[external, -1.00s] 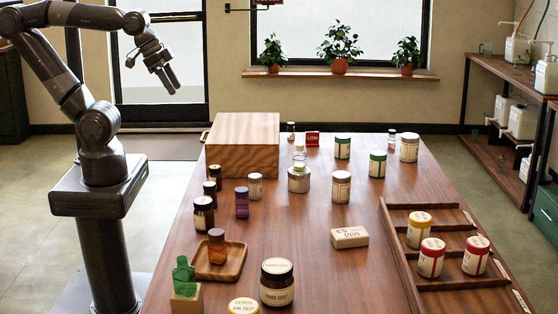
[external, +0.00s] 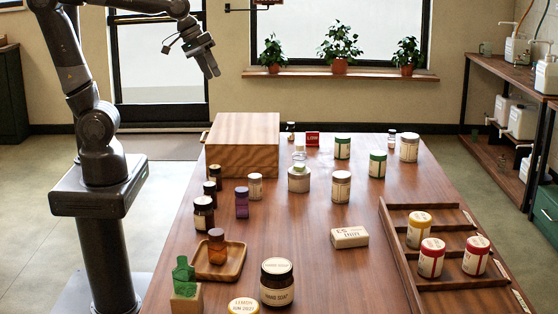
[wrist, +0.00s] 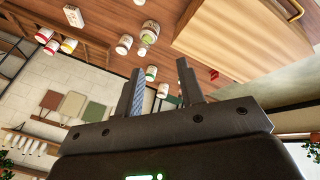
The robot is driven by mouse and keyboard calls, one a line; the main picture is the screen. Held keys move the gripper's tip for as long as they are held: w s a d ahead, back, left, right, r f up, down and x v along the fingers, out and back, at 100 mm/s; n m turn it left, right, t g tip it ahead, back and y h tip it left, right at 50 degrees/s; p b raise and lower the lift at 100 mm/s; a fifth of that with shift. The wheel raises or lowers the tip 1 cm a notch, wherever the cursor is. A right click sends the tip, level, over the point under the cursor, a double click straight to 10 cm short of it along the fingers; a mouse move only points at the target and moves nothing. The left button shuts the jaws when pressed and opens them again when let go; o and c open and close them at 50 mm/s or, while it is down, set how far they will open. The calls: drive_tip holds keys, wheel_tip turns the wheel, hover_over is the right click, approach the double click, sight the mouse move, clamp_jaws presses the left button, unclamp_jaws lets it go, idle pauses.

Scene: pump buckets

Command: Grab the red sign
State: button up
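The red sign (external: 312,139), a small block with white lettering that seems to read LOW, stands near the far edge of the wooden table (external: 290,225). It is just right of the wooden box (external: 242,145). A small red patch in the wrist view (wrist: 214,75), beside the box, looks like the same sign. My gripper (external: 212,69) is raised high above and beyond the box, left of the sign and well apart from it. In the wrist view my gripper (wrist: 160,78) has its two fingers spread, with nothing between them.
Near the sign stand a clear bottle (external: 299,152), a green-lidded jar (external: 342,148) and a small bottle (external: 291,131). More jars cover the table. A compartment tray (external: 398,250) is at right. The window shelf (external: 340,75) holds potted plants. Air around my gripper is clear.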

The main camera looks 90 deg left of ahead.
drive_tip(key=w+a+f+n, duration=0.1)
drive_tip(key=w+a+n, duration=0.65)
drive_tip(key=w, duration=0.35)
drive_tip(key=n, duration=2.1)
hover_over(312, 133)
drive_tip(key=s, duration=0.4)
wheel_tip(312, 133, down, 22)
drive_tip(key=shift+g+y, duration=0.3)
drive_tip(key=shift+g, duration=0.1)
drive_tip(key=x, duration=0.4)
drive_tip(key=shift+w+d+f, duration=0.1)
drive_tip(key=shift+w+f, duration=0.15)
drive_tip(key=shift+w, duration=0.1)
drive_tip(key=x, duration=0.5)
drive_tip(key=shift+a+f, duration=0.3)
drive_tip(key=shift+f, duration=0.05)
clamp_jaws()
